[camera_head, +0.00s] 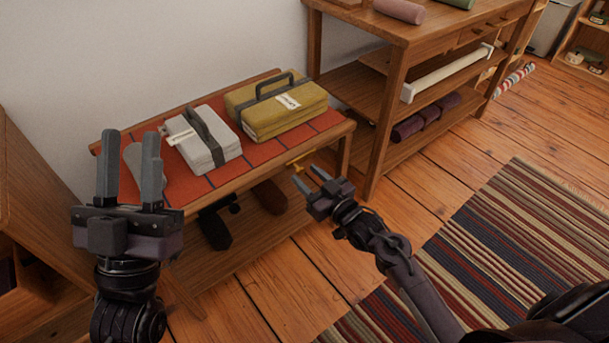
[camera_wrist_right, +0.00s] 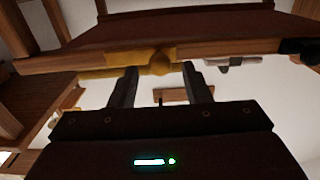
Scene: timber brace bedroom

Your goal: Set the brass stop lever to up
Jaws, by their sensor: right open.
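The brass stop lever (camera_head: 298,167) is a small yellow piece at the front edge of the low bench, near its right end. In the right wrist view, brass (camera_wrist_right: 160,62) shows on the wooden edge, with a rounded part between my fingertips and a bar running left. Whether the lever is up or down is hard to tell. My right gripper (camera_head: 308,176) is open, its fingertips close to the lever; contact cannot be made out. It also shows in the right wrist view (camera_wrist_right: 160,80). My left gripper (camera_head: 131,140) is open and empty, in front of the bench's left end.
The bench has a red padded top (camera_head: 172,190) bearing a grey case (camera_head: 212,150) and an olive case (camera_head: 270,118). Dark objects (camera_head: 215,228) are beneath it. A wooden shelf table (camera_head: 385,90) stands close to its right. A striped rug (camera_head: 520,225) covers the open floor at right.

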